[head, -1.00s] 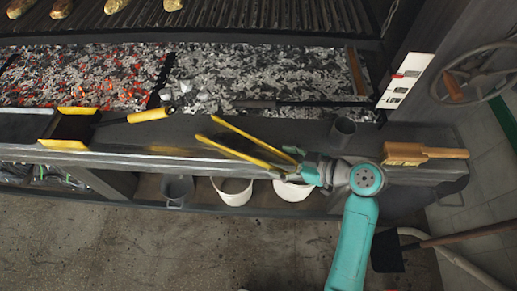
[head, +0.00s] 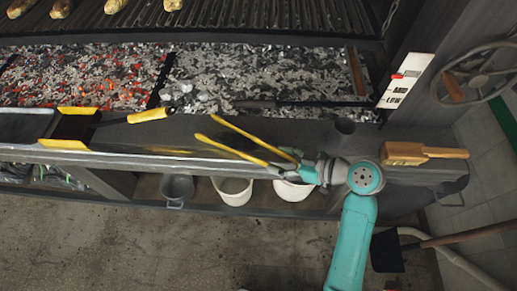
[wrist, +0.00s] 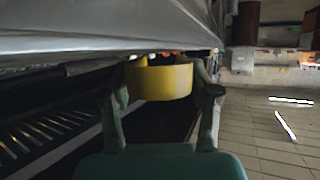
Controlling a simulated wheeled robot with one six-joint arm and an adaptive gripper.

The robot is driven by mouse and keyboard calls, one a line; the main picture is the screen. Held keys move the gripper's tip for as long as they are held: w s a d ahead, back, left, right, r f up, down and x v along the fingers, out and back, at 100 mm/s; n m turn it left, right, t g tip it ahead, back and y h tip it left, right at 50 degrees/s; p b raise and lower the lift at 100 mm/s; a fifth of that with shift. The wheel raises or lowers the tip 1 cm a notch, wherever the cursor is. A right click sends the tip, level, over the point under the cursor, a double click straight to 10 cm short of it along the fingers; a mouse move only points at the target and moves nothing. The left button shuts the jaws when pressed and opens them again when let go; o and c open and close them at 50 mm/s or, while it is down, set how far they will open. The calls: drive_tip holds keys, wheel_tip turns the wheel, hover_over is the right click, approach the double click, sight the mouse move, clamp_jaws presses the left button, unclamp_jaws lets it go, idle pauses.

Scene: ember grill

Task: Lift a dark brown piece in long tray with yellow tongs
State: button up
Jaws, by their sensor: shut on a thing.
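The yellow tongs (head: 240,142) reach left from my gripper (head: 302,168) over the dark counter ledge, their two arms spread apart at the tips. My gripper is shut on the tongs near their right end. In the wrist view a wide yellow band of the tongs (wrist: 160,82) sits between my fingers. A long dark tray (head: 24,124) is cut by the left edge of the head view. I cannot make out a dark brown piece in it. The tong tips are well right of the tray and hold nothing visible.
Embers (head: 85,78) glow behind the ledge. A wooden-handled brush (head: 425,153) lies right. White buckets (head: 234,190) stand below. The ledge near the tongs looks clear.

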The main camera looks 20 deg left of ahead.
wheel_tip(320, 180, up, 10)
drive_tip(key=shift+f, duration=0.2)
idle(0.5)
